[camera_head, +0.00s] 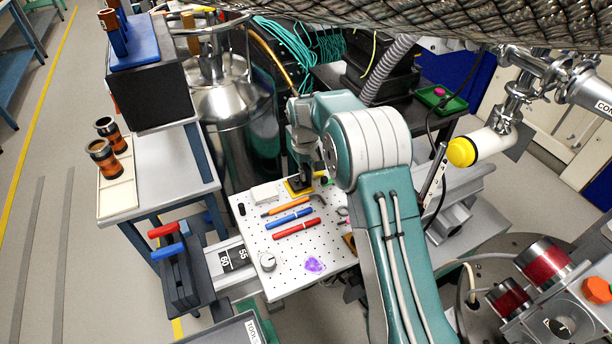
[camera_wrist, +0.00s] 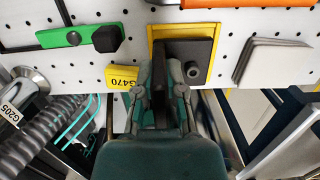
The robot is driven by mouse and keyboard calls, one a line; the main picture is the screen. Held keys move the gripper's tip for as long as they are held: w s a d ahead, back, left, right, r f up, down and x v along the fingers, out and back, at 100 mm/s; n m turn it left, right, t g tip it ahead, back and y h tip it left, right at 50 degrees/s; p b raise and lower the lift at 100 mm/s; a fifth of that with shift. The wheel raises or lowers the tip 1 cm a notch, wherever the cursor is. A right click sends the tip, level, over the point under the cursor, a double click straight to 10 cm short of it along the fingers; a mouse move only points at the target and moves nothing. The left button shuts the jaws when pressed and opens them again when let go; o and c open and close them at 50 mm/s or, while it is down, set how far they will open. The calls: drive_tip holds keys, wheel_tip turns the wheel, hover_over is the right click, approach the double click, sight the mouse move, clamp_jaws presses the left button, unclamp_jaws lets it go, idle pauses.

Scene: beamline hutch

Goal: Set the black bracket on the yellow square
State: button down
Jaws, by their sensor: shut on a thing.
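The black bracket (camera_wrist: 205,50) has a flat plate with a round boss and an upright part between my fingers. The yellow square (camera_wrist: 180,29) lies under it on the perforated white board, its border showing at the far and left sides of the plate. The plate lies over the square; I cannot tell whether it touches it. My gripper (camera_wrist: 160,75) is shut on the bracket's upright part. In the head view my gripper (camera_head: 303,176) points down at the board's far edge, over the yellow square (camera_head: 292,190), and the bracket is mostly hidden there.
A yellow G470 tag (camera_wrist: 122,77), a green tool with a black knob (camera_wrist: 75,38) and white plates (camera_wrist: 270,62) lie close by. Blue (camera_head: 289,215) and red (camera_head: 296,229) pens lie nearer on the board. A steel vessel (camera_head: 240,120) stands behind it.

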drive_tip(key=shift+f, duration=0.5)
drive_tip(key=c, duration=0.7)
unclamp_jaws()
drive_tip(key=shift+a, duration=0.15)
drive_tip(key=r, duration=0.4)
drive_tip(key=w+r, duration=0.1)
drive_tip(key=r, duration=0.7)
drive_tip(key=shift+w+a, duration=0.15)
drive_tip(key=shift+a, duration=0.05)
drive_tip(key=s+d+r+m+t, duration=0.1)
drive_tip(key=s+d+r+t, duration=0.1)
drive_tip(key=s+d+r, duration=0.4)
drive_tip(key=s+d+r+m+t, duration=0.1)
drive_tip(key=s+d+r, duration=0.1)
drive_tip(key=s+r, duration=0.65)
drive_tip(key=s+d+f+m+t, duration=0.1)
drive_tip(key=s, duration=0.6)
drive_tip(key=s+d+f+t, duration=0.1)
drive_tip(key=s+d, duration=0.1)
drive_tip(key=s, duration=0.5)
drive_tip(key=s+d+f+m+t, duration=0.1)
drive_tip(key=s+t, duration=0.1)
drive_tip(key=s, duration=0.5)
drive_tip(key=shift+s+d+m, duration=0.3)
drive_tip(key=shift+s, duration=0.1)
